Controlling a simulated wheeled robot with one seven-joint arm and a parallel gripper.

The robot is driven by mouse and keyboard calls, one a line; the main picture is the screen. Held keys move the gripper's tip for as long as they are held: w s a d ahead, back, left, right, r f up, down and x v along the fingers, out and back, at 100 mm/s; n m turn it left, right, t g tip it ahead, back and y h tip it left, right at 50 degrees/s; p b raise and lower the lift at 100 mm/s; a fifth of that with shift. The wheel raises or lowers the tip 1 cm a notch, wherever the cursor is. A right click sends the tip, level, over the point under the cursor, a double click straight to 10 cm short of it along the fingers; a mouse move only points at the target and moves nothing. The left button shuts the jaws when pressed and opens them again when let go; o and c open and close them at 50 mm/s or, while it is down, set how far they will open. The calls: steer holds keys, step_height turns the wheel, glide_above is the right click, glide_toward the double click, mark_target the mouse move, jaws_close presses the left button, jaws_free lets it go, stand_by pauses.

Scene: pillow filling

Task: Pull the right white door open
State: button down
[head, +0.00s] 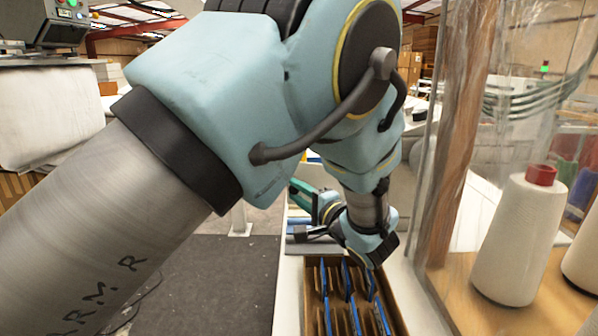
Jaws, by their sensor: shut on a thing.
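No white door can be made out in the head view. My pale blue arm fills the middle of the picture and reaches down and away to a white worktop (288,285). My gripper (305,234) shows small and dark at the arm's end, pointing left above the worktop. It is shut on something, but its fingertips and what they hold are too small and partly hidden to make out. My arm hides much of the space beyond it.
A brown box (312,290) with blue dividers stands on the worktop below my wrist. A green device (299,190) sits behind my gripper. At the right, a clear panel (508,110) stands by white thread cones (518,240). Dark floor (205,285) lies open at left.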

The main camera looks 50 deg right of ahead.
steer(key=shift+s+a+n+y+p, duration=0.6)
steer(key=shift+n+y, duration=0.1)
steer(key=shift+y, duration=0.2)
steer(key=c, duration=0.6)
jaws_free()
steer(key=shift+c, duration=0.2)
